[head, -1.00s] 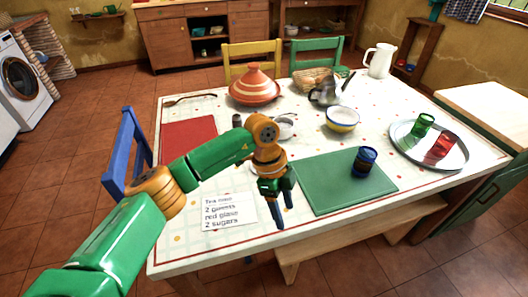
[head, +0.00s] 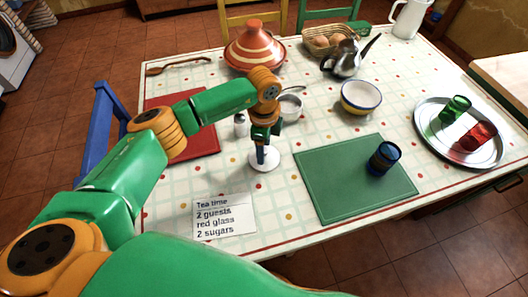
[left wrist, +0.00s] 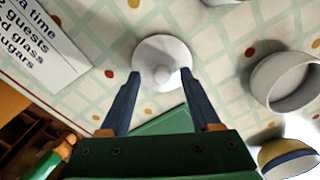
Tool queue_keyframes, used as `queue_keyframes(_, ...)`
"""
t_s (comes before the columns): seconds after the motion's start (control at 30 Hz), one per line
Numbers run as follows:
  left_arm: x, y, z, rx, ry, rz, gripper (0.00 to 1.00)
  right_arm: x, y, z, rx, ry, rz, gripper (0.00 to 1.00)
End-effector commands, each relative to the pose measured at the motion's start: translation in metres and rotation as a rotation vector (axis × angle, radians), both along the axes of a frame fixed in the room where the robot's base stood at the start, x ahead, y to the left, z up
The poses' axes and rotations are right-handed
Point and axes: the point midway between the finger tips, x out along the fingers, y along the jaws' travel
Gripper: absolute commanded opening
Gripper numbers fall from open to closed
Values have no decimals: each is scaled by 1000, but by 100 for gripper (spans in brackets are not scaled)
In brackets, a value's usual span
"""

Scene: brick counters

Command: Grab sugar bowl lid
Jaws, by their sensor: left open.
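The sugar bowl lid (head: 265,160) is a white round disc lying on the table, left of the green placemat. In the left wrist view the lid (left wrist: 160,50) shows a small knob at its middle. My left gripper (head: 262,153) points down over the lid. In the left wrist view its open fingers (left wrist: 157,80) stand at either side of the lid's near part; I cannot tell whether they touch it. A white bowl (head: 290,107), likely the sugar bowl, stands open behind the gripper, partly hidden by it; it also shows in the left wrist view (left wrist: 284,82). My right gripper is not in view.
The green placemat (head: 340,190) holds a blue glass (head: 384,158). A white shaker (head: 240,128) stands close behind the lid. A paper note (head: 224,216) lies in front left. A striped bowl (head: 361,98) and a tray (head: 428,125) with glasses are to the right.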

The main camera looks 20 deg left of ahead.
Motion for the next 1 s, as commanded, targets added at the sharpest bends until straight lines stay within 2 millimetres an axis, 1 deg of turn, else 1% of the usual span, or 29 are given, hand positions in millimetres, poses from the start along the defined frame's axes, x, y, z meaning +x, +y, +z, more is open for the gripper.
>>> queue_keyframes(0.07, 0, 0, -5, 0, 0, 0, 64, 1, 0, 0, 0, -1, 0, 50)
queue_keyframes(0.23, 0, 0, -5, -1, -1, -1, 64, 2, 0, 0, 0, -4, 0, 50)
queue_keyframes(0.27, 0, 0, -5, -1, -1, -1, 55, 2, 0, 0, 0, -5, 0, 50)
queue_keyframes(0.3, 0, 0, -5, -1, -1, -1, 45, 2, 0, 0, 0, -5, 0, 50)
queue_keyframes(0.37, 0, 0, -5, -1, -1, -1, 28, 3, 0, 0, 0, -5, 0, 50)
queue_keyframes(0.4, 0, 0, -5, -1, -1, -1, 18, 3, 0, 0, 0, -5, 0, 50)
queue_keyframes(0.47, 0, 0, -5, -1, -1, -1, 1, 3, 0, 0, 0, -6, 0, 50)
queue_keyframes(0.5, 0, 0, -5, -1, -1, -1, 0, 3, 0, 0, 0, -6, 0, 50)
queue_keyframes(0.83, 0, 0, -3, -2, -1, -1, 0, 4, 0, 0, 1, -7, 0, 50)
queue_keyframes(0.93, 1, -1, 5, -2, -2, -1, 0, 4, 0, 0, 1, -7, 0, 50)
queue_keyframes(1.0, 1, -1, 15, -4, -3, -2, 0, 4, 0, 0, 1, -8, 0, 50)
